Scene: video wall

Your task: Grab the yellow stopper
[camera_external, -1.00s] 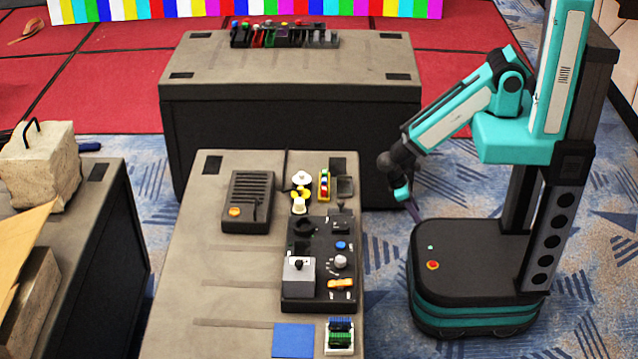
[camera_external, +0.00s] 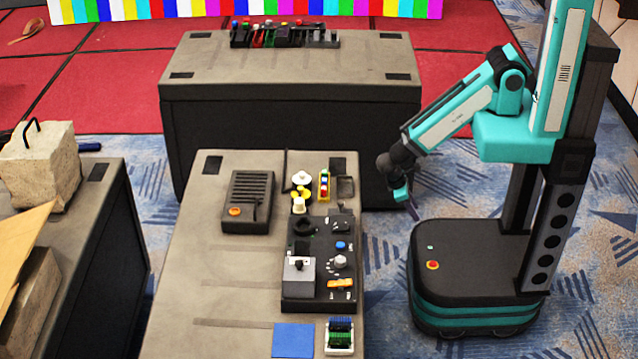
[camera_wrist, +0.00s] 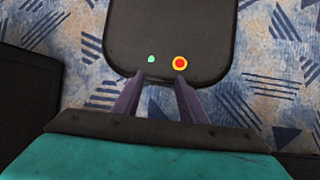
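My gripper (camera_external: 414,213) hangs pointing down over the floor, between the near table and my base, in the external view. In the wrist view its two purple fingers (camera_wrist: 160,77) are apart with nothing between them. A yellow and white piece (camera_external: 301,187) stands near the far right part of the near table, left of a small yellow rack (camera_external: 324,186) with coloured bits. These are too small to tell which part is a yellow stopper. My gripper is well to their right, apart from them. The wrist view shows no stopper.
The near table (camera_external: 215,275) also holds a dark grilled box (camera_external: 248,201), a black control panel (camera_external: 318,285), a blue square (camera_external: 293,341) and a white tray (camera_external: 338,349). A far table (camera_external: 290,68) carries a rack of small coloured items. Patterned carpet lies under my gripper.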

